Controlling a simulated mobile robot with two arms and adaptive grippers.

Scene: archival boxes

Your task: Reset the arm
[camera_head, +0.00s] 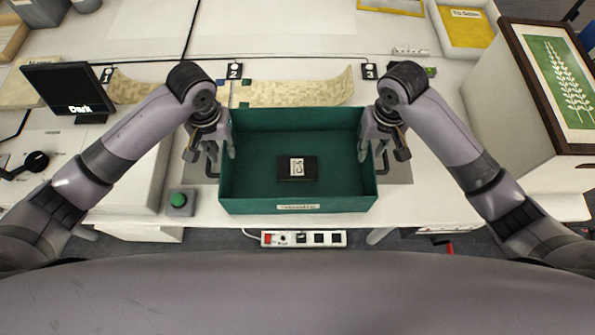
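A green open-topped box (298,204) stands on the white table in front of me, with a label on its near wall. A small black item (312,172) with a white marked face lies on its floor. My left gripper (210,158) is at the box's left wall and my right gripper (382,155) is at its right wall. Both point down with fingers spread apart. The inner finger of each overlaps the wall's top edge in view. Contact with the walls cannot be made out. Neither gripper visibly holds anything.
A green button (179,200) sits left of the box. A black screen reading "Dark" (70,92) stands at the left. Beige strips (292,94) lie behind the box. A framed plant picture (562,80) is at the right. A power strip (304,239) is below the table's front edge.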

